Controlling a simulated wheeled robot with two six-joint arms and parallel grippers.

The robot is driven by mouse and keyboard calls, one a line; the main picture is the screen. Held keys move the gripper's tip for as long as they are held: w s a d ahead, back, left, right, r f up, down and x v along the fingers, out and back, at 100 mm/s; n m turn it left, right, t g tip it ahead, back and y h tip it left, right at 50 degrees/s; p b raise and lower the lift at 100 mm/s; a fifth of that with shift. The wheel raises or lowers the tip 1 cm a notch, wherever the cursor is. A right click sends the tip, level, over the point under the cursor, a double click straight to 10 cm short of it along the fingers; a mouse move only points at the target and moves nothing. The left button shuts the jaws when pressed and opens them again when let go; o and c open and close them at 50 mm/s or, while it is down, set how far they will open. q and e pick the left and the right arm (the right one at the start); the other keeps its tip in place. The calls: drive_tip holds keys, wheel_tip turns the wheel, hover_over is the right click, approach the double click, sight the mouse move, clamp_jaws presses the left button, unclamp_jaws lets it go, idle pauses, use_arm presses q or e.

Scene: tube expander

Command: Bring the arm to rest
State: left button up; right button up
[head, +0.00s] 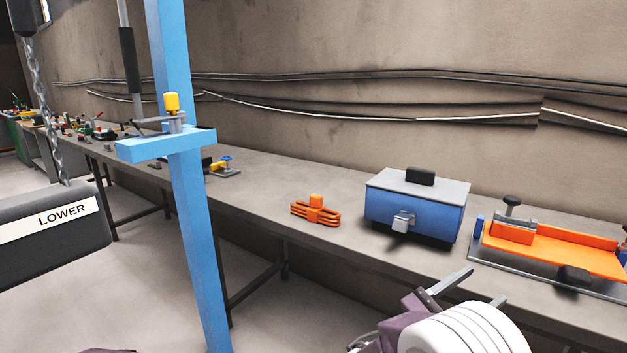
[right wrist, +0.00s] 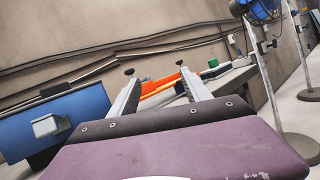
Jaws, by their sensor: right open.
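My right gripper (head: 487,283) is at the lower right of the head view, in front of the bench edge. Its two grey fingers are spread apart with nothing between them. The right wrist view also shows the open, empty fingers (right wrist: 157,78), with an orange fixture beyond them. The purple and white parts of my right arm lie below the gripper in the head view. My left gripper does not show in either view.
A long grey bench (head: 345,258) runs along the wall. On it are an orange tool (head: 316,211), a blue box (head: 412,212) with a grey lid and an orange fixture (head: 560,249). A blue post (head: 195,220) stands left; a dark "LOWER" block (head: 50,250) hangs beside it.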

drive_tip(key=s+d+f+m+g+y, duration=0.35)
drive_tip(key=s+f+g, duration=0.2)
drive_tip(key=s, duration=0.25)
drive_tip(key=s+d+f+m+g+y, duration=0.3)
drive_tip(key=s+d+f+m+g, duration=0.15)
drive_tip(key=s+f, duration=0.25)
drive_tip(key=s+a+f+m+g+y, duration=0.1)
drive_tip(key=s+a+f+m+y, duration=0.1)
drive_tip(key=s+a+f+y, duration=0.15)
drive_tip(key=s+a+f+m+g+y, duration=0.1)
drive_tip(key=s+a+f+m+y, duration=0.15)
drive_tip(key=f, duration=0.25)
drive_tip(key=w+a+f+m+t+y, duration=0.35)
drive_tip(key=a+f+m+y, duration=0.35)
drive_tip(key=a, duration=0.5)
drive_tip(key=w+a+t+y, duration=0.2)
drive_tip(key=w, duration=0.2)
wheel_tip(320, 180, up, 27)
drive_tip(key=p, duration=2.7)
drive_tip(key=shift+w+d+r+m, duration=0.2)
drive_tip(key=shift+w+m, duration=0.15)
drive_tip(key=shift+w, duration=0.1)
